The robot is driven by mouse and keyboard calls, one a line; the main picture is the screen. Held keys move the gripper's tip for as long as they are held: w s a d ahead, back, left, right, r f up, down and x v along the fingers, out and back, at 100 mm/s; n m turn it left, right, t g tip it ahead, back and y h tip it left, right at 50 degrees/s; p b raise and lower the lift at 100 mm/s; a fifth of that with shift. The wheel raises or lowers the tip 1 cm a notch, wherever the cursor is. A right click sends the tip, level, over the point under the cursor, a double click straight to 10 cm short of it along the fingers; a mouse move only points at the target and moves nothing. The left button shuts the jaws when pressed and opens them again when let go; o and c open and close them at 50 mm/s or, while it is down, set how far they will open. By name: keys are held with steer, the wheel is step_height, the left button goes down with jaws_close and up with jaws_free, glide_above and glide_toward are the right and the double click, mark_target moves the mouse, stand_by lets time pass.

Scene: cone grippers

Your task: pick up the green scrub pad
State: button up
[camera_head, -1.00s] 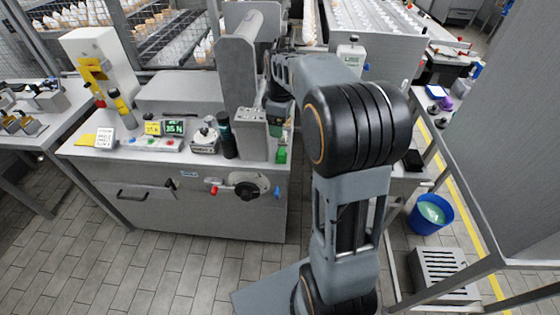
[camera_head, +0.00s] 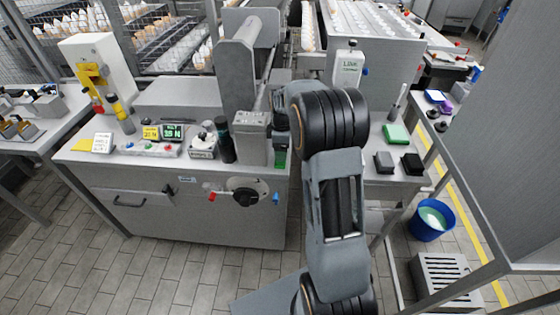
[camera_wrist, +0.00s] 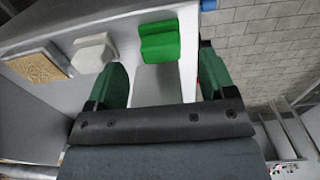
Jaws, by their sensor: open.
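The green scrub pad (camera_wrist: 160,42) appears in the wrist view as a bright green, stepped block near the bench edge, beyond my fingertips. The pad lies ahead of the gap between the fingers. My arm hides much of this spot in the head view.
A white block (camera_wrist: 93,52) and a tan block (camera_wrist: 38,66) lie in a row left of the pad. A grey upright housing (camera_head: 253,140) stands close left of my wrist.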

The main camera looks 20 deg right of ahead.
steer(key=shift+f, duration=2.35)
steer(key=c, duration=1)
steer(key=shift+r, duration=0.15)
step_height(320, 180, up, 18)
steer(key=p, duration=0.1)
